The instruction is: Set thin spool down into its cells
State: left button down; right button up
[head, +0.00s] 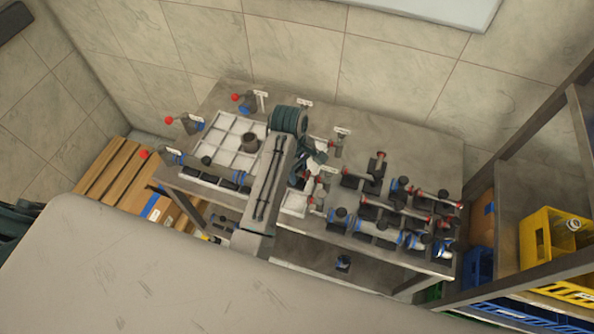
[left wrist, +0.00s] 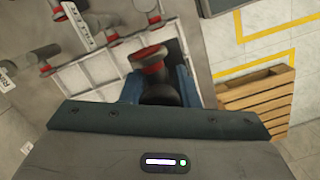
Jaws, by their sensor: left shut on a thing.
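My left gripper (head: 312,160) is over the work table, just right of the large white gridded tray (head: 222,131). My own forearm and wrist partly cover it in the head view. In the left wrist view, its two blue fingers (left wrist: 160,90) are shut on a dark spool (left wrist: 151,56) with a red band. A white gridded tray (left wrist: 98,70) lies behind the spool in that view. I cannot tell whether the spool touches a cell. A short dark cylinder (head: 250,143) stands in the large tray. My right gripper is not in view.
Red-knobbed parts (head: 190,123) stand along the left edge. The far right tabletop (head: 425,150) is clear. A yellow crate (head: 550,240) sits on the right shelf.

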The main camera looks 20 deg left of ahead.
pick_arm(q)
jog(key=shift+s+f, duration=0.2)
jog(key=shift+f, duration=0.05)
jog(key=shift+s+f, duration=0.15)
jog(key=shift+s, duration=0.2)
jog(key=shift+s+f, duration=0.2)
jog(key=shift+f, duration=0.95)
notch_tip(320, 180, down, 4)
jog(key=shift+w+f, duration=0.15)
jog(key=shift+f+b, duration=0.35)
jog(key=shift+f, duration=1.45)
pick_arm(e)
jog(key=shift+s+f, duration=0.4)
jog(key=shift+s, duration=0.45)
pick_arm(q)
jog(key=shift+f, duration=0.2)
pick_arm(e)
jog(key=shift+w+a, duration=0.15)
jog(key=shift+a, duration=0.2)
pick_arm(q)
jog(key=shift+f, duration=0.4)
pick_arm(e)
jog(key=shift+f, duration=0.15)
